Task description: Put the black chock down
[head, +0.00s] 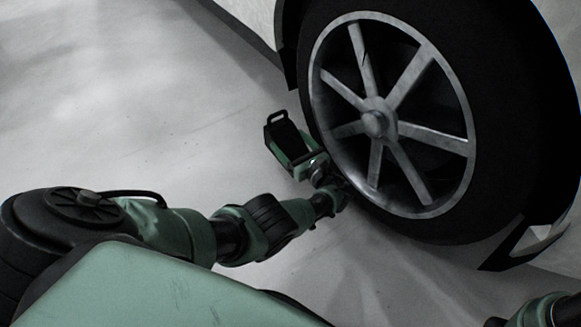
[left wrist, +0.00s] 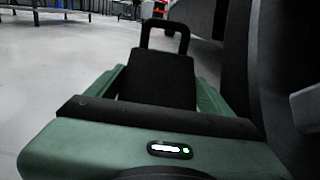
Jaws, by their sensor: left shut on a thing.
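The black chock (head: 283,137) is a dark wedge with a loop handle at its far end. In the head view it is left of the car's wheel (head: 376,117), close to the tyre. My left gripper (head: 287,148) is shut on the chock. In the left wrist view the chock (left wrist: 160,77) sits between the green fingers of my left gripper (left wrist: 158,90), its handle standing up at the far end. The chock's underside is hidden, so I cannot tell if it touches the floor. My right gripper is not in view.
The dark tyre (head: 315,40) and the white car body (head: 250,20) stand close on the right. The grey floor (head: 130,100) is clear to the left. In the left wrist view a table (left wrist: 50,14) and a red object (left wrist: 160,8) are far off.

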